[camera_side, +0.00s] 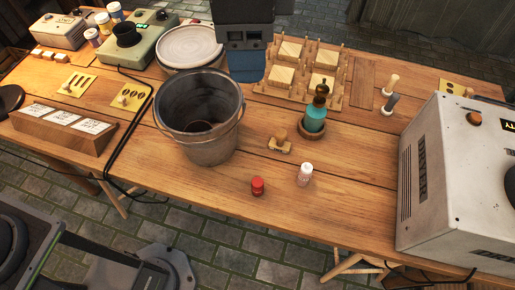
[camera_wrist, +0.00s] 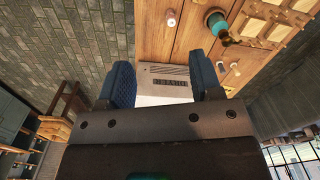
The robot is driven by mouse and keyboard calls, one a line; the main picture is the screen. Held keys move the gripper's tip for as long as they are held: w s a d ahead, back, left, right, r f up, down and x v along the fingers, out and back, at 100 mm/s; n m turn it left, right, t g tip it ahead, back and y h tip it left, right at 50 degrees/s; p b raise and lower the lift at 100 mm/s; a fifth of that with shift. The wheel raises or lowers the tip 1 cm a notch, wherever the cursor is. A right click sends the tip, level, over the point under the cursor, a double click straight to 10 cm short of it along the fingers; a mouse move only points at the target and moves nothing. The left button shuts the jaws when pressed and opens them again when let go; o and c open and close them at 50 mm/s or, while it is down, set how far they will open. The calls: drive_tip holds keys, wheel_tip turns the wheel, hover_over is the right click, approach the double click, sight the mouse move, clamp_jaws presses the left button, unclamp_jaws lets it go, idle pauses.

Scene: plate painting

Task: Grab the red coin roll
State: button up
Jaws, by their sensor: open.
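The red coin roll (camera_side: 257,186), a short red cylinder, stands upright on the wooden table near its front edge in the side view. I cannot make it out in the wrist view. A white roll (camera_side: 305,174) stands to its right, apart from it. My gripper (camera_side: 248,70) is high at the top middle of the side view, behind the bucket and far from the red roll. In the wrist view my gripper (camera_wrist: 163,75) shows two blue fingers wide apart with nothing held between them.
A metal bucket (camera_side: 199,146) stands left of the red roll. A wooden stamp (camera_side: 280,145) and a teal bottle (camera_side: 313,122) stand behind it. A large white machine (camera_side: 440,160) fills the right end. The table around the red roll is clear.

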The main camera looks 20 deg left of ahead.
sight(258, 182)
drive_tip(key=f, duration=1.2)
drive_tip(key=d+f, duration=0.1)
drive_tip(key=f, duration=2.5)
drive_tip(key=shift+s+d+f, duration=0.1)
drive_tip(key=shift+s+d, duration=0.05)
drive_tip(key=shift+s, duration=0.05)
drive_tip(key=c, duration=1.1)
